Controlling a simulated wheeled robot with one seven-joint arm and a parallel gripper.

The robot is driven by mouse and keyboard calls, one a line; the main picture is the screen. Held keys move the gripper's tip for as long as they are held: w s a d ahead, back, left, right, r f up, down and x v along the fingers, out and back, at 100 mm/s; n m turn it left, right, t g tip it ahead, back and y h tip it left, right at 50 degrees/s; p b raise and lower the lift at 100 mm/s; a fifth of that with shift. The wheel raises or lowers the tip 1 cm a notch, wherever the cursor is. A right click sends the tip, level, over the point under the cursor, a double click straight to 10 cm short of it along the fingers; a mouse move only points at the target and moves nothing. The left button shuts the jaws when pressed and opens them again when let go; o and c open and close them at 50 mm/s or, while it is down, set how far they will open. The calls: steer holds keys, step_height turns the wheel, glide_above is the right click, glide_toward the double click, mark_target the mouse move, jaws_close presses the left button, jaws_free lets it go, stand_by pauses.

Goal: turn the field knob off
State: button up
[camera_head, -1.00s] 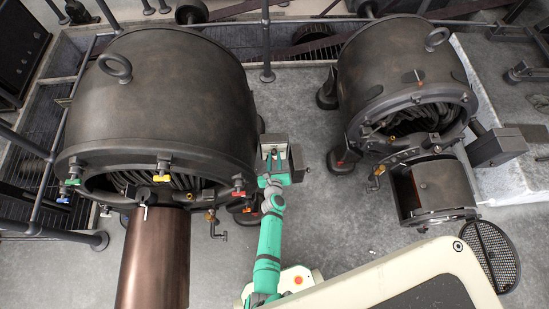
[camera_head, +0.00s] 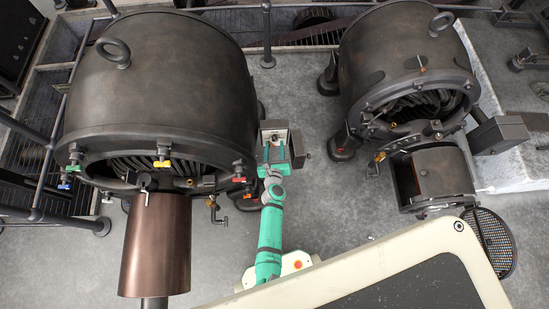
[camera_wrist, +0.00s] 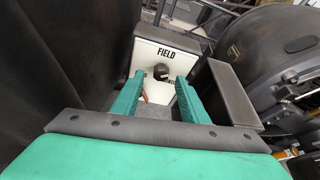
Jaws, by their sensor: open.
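The field knob (camera_wrist: 161,71) is a dark round knob on a white panel marked FIELD (camera_wrist: 175,58), seen in the wrist view between and beyond my fingers. My gripper (camera_wrist: 157,84) is open, its two green fingers apart on either side of the knob's line of sight. An orange-red pointer shows below the knob, partly hidden by the left finger. I cannot tell whether the fingers touch the knob. In the head view the control box (camera_head: 275,125) stands beside the large left dynamo (camera_head: 160,80), with my gripper (camera_head: 275,151) right in front of it.
A second dynamo (camera_head: 400,60) stands at the right. Coloured valve handles (camera_head: 162,163) sit on the left dynamo's rim, above a copper-brown cylinder (camera_head: 155,240). A grey side box (camera_wrist: 228,95) flanks the panel closely at the right.

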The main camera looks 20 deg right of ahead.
steer(key=v, duration=0.8)
steer(key=shift+s, duration=0.3)
stand_by(0.3)
steer(key=shift+r, duration=0.1)
